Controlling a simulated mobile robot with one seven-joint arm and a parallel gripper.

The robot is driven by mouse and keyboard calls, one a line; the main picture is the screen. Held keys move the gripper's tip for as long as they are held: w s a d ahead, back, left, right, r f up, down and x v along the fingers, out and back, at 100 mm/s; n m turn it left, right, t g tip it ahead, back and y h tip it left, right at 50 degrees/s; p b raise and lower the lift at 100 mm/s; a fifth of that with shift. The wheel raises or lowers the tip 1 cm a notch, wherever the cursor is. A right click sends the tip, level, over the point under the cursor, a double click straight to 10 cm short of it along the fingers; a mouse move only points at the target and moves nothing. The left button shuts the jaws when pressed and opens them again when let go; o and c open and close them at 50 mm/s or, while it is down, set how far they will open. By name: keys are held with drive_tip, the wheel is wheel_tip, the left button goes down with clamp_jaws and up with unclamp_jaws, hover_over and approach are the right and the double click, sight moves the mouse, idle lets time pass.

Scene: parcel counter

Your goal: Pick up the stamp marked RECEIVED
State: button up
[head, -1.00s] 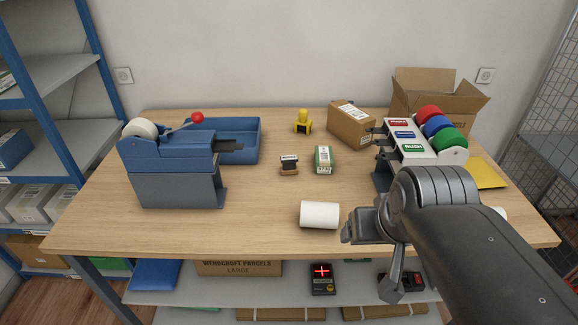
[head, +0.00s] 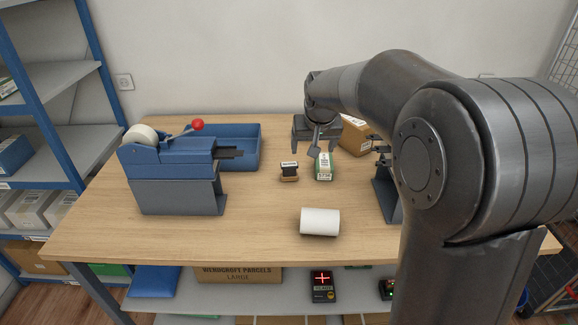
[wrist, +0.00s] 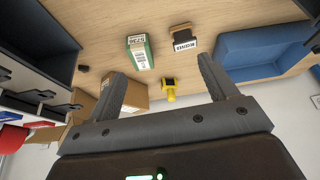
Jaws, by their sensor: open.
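The stamp (head: 289,171), a small dark block with a white label and a brown wooden part, stands on the table left of a green-and-white box. In the wrist view the same stamp (wrist: 183,42) shows near the top, and its label appears to read RECEIVED. My gripper (head: 317,148) is above the table, behind and to the right of the stamp in the head view. In the wrist view my gripper (wrist: 160,75) has its two fingers wide apart with nothing held. The stamp lies beyond the fingertips, apart from them.
The green-and-white box (head: 323,166) stands close beside the stamp. A yellow object (wrist: 170,88) and a cardboard box (wrist: 125,95) are near the fingers. A blue tray (head: 245,143) and tape machine (head: 172,165) are left; a white roll (head: 320,221) lies in front.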

approach(289, 164)
drive_tip(key=f, duration=0.1)
drive_tip(key=x, duration=0.4)
drive_tip(key=d+x, duration=0.1)
drive_tip(key=shift+w+a+f, duration=0.1)
drive_tip(key=shift+w+f, duration=0.15)
drive_tip(key=shift+w, duration=0.2)
drive_tip(key=shift+s+a+x, duration=0.1)
drive_tip(key=shift+a+x, duration=0.1)
drive_tip(key=shift+x, duration=1.15)
drive_tip(key=shift+s+a+x, duration=0.1)
drive_tip(key=shift+a+x, duration=0.1)
drive_tip(key=shift+x, duration=1.2)
drive_tip(key=c, duration=1.1)
drive_tip(key=shift+o, duration=0.2)
